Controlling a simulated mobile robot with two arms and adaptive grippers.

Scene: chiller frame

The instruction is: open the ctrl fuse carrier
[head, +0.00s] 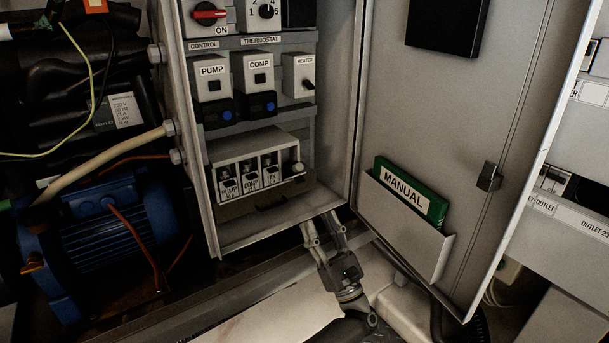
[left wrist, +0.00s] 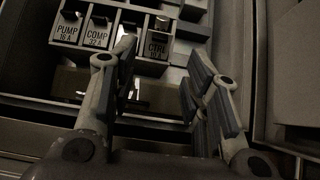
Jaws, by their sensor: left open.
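My left gripper (head: 322,224) is open and empty, below and right of the block at the cabinet's lower edge. In the left wrist view its spread fingers (left wrist: 160,72) show a gap below the carrier. My right gripper is not seen.
The cabinet door (head: 470,130) stands open at right, with a green manual (head: 409,191) in its pocket. Switches (head: 211,80) sit above the block. A blue motor (head: 105,235) and pipes fill the left. The cabinet's bottom lip (head: 280,229) is close to my gripper.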

